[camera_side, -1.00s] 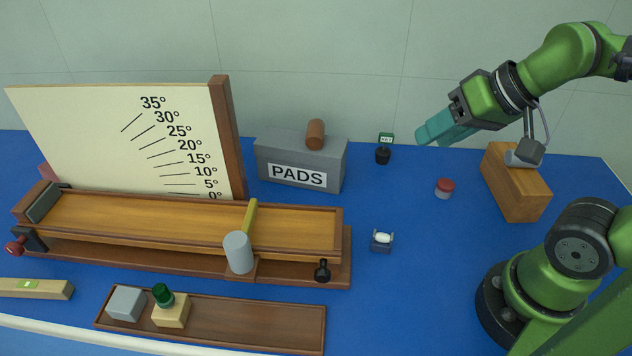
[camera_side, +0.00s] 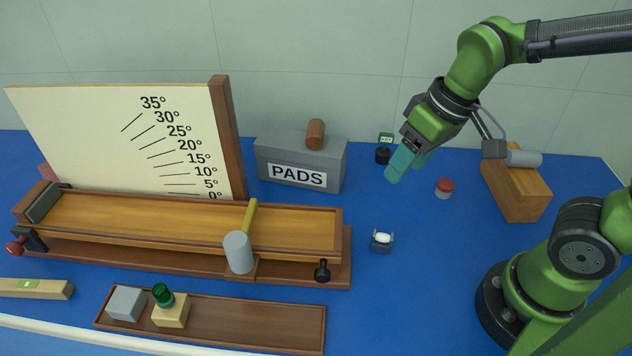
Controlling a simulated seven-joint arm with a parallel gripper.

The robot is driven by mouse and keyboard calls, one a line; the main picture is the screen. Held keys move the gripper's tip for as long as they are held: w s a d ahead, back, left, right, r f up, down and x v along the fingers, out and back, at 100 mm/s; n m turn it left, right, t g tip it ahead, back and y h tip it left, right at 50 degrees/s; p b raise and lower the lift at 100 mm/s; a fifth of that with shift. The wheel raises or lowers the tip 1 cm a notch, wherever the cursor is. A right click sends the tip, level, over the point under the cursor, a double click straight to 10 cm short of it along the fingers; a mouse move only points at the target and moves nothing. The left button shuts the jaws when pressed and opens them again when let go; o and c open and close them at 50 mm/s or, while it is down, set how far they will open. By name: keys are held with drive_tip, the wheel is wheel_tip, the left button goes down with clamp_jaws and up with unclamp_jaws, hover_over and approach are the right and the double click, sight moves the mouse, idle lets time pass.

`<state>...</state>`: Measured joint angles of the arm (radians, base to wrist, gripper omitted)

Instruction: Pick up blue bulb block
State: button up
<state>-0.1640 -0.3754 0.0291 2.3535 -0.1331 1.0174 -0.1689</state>
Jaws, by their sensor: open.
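A small dark blue-grey block with a white bulb-like piece on top, which looks like the blue bulb block (camera_side: 381,244), sits upright on the blue table, right of the wooden track. My gripper (camera_side: 405,172), with teal fingers, is open and empty. It hangs above and behind the block, pointing down and slightly left, clear of it. The space between the fingers is partly hidden by the nearer finger.
A red-capped jar (camera_side: 445,188), a dark knob (camera_side: 382,156) and a wooden block (camera_side: 516,182) stand behind and right. Left are the grey PADS box (camera_side: 270,168), the wooden track (camera_side: 150,222) and a brown tray (camera_side: 250,325). The table around the bulb block is clear.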

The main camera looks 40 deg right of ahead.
sight(383, 234)
drive_tip(key=f+n+g, duration=0.1)
drive_tip(key=f+n, duration=0.1)
drive_tip(key=f, duration=0.4)
drive_tip(key=a+f+n+g+h, duration=0.1)
drive_tip(key=f+n, duration=0.1)
drive_tip(key=f, duration=0.5)
drive_tip(key=w+f+n+g, duration=0.1)
drive_tip(key=f+n, duration=0.1)
drive_tip(key=f, duration=0.4)
drive_tip(key=shift+a+f+n+h, duration=0.2)
drive_tip(key=shift+n+h, duration=0.1)
drive_tip(key=shift+h, duration=0.1)
drive_tip(key=shift+w, duration=0.1)
drive_tip(key=shift+c, duration=0.4)
clamp_jaws()
